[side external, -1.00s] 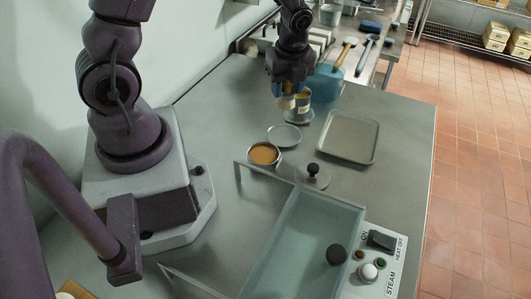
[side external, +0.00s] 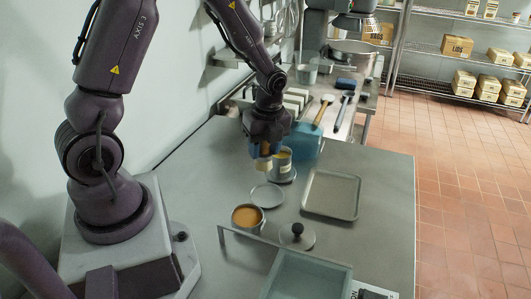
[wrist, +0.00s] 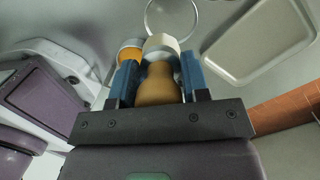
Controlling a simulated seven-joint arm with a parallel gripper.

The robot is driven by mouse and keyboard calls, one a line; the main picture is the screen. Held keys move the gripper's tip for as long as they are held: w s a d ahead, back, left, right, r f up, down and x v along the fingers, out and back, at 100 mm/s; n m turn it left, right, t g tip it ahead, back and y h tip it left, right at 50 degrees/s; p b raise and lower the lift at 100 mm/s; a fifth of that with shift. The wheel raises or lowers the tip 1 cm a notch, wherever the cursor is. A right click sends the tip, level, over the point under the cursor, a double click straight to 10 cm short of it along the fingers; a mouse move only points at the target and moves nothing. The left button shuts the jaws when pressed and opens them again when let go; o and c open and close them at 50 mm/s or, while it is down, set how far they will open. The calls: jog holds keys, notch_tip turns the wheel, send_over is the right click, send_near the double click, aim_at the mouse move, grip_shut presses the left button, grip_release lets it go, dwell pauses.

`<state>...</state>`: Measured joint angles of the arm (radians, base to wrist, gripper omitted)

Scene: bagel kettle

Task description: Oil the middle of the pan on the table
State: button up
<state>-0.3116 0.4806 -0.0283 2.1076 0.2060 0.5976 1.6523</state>
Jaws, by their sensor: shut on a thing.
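The pan is a shallow grey rectangular tray (side external: 331,194) lying flat on the steel table; part of it shows at upper right in the wrist view (wrist: 262,45). Its surface looks bare. My gripper (side external: 264,148) is behind and left of the pan, above the table. In the wrist view its blue fingers (wrist: 158,85) are shut on a brush-like tool with a rounded tan wooden handle (wrist: 158,85) and a pale end (wrist: 161,43).
A round bowl of orange-brown contents (side external: 247,217), a flat round plate (side external: 267,195) and a black-knobbed lid (side external: 297,235) lie left of and in front of the pan. A blue-grey trough (side external: 310,277) stands at the front.

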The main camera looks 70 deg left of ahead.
jog(key=s+d+g+h, duration=0.2)
jog(key=s+d, duration=0.4)
jog(key=shift+m, duration=0.3)
jog(key=shift+w+a+x, duration=0.1)
jog(key=shift+w+x, duration=0.15)
jog(key=shift+x, duration=0.85)
jog(key=shift+w+a+x, duration=0.1)
jog(key=shift+w+x, duration=0.15)
jog(key=shift+x, duration=0.8)
jog(key=shift+w+a+x, duration=0.1)
jog(key=shift+w+x, duration=0.15)
jog(key=shift+x, duration=0.85)
jog(key=shift+x, duration=0.75)
jog(key=shift+w+a, duration=0.1)
jog(key=shift+w, duration=0.05)
jog(key=s+v, duration=0.1)
jog(key=v, duration=0.5)
jog(key=shift+s+d+r, duration=0.25)
jog(key=shift+r, duration=0.3)
